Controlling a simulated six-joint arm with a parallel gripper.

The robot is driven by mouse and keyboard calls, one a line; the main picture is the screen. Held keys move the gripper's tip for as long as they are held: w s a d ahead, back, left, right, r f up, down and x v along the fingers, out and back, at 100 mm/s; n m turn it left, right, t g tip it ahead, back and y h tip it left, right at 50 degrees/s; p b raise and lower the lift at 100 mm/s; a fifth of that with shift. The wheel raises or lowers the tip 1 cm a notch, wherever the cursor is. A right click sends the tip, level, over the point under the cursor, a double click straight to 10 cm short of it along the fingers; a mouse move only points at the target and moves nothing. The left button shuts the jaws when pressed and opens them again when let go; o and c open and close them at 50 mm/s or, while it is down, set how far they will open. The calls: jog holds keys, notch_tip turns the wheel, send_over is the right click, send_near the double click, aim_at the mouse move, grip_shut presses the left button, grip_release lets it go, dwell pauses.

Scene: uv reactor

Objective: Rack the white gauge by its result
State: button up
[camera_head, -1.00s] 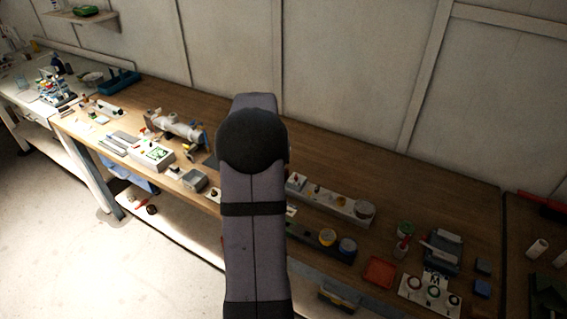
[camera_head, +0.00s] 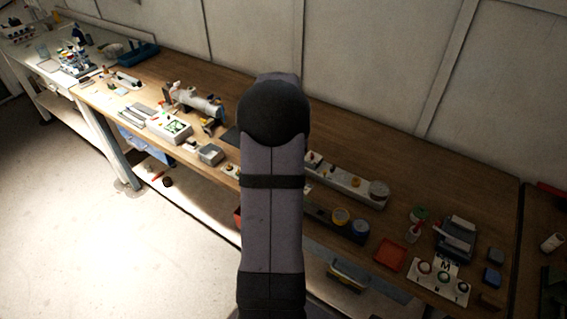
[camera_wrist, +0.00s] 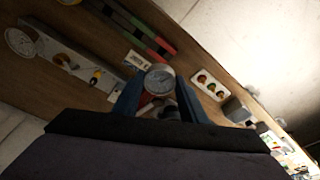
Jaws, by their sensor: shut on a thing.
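In the wrist view my gripper (camera_wrist: 158,98) is shut on a small round gauge with a white dial face (camera_wrist: 160,79) and a metal rim. The gauge sits between the two dark fingers, above the bench, its dial facing the camera. A long grey block with several pegs and a round disc (camera_wrist: 66,60) lies to the left. A dark strip with green and red sections (camera_wrist: 150,38) lies beyond the gauge. A white plate with red, orange and green spots (camera_wrist: 209,84) lies to the right. In the head view my arm hides my gripper and the gauge.
In the head view the wooden bench runs along the wall. A grey pipe assembly (camera_head: 197,103) stands at left. Bare bench lies along the back right.

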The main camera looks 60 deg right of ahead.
jog(key=shift+s+a+b+x, duration=0.15)
jog(key=shift+b+x, duration=0.45)
jog(key=shift+x, duration=0.35)
jog(key=shift+s+a+b+x, duration=0.15)
jog(key=shift+b+x, duration=0.4)
jog(key=shift+x, duration=0.35)
jog(key=shift+a+b+x, duration=0.2)
jog(key=shift+b+x, duration=0.4)
jog(key=shift+x, duration=0.35)
jog(key=shift+a+b+x, duration=0.15)
jog(key=shift+b+x, duration=0.2)
jog(key=shift+x, duration=0.45)
jog(key=shift+a+b+x, duration=0.1)
jog(key=shift+b+x, duration=0.25)
jog(key=shift+x, duration=0.4)
dwell(0.3)
jog(key=o, duration=1.1)
jog(key=shift+s+f, duration=0.1)
jog(key=shift+s, duration=0.05)
jog(key=shift+c, duration=0.2)
jog(key=shift+b+v, duration=1.15)
jog(key=shift+v, duration=2.55)
